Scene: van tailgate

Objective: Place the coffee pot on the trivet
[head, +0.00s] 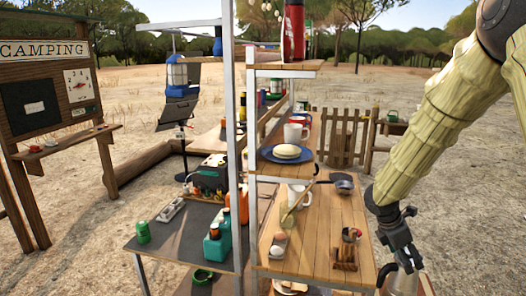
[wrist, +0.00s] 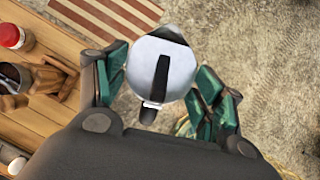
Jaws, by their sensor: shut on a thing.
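My gripper (head: 402,258) is at the right of the head view, pointing down. It is shut on the coffee pot (head: 406,282), a silvery pot with a black handle on its left side. The pot hangs beside the right edge of the wooden shelf, and its lower part is cut off by the frame. In the wrist view the pot's round pale top (wrist: 170,62) with a dark strip sits between the green-padded fingers (wrist: 160,85). I cannot make out a trivet for certain in either view.
The wooden shelf (head: 315,225) carries a wooden holder (head: 344,258) with a dark cup, eggs, a white mug and a small pan. A plate (head: 286,154) is on the level above. A brown-and-cream slatted surface (wrist: 112,14) lies beyond the pot. A dark table (head: 165,243) stands left.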

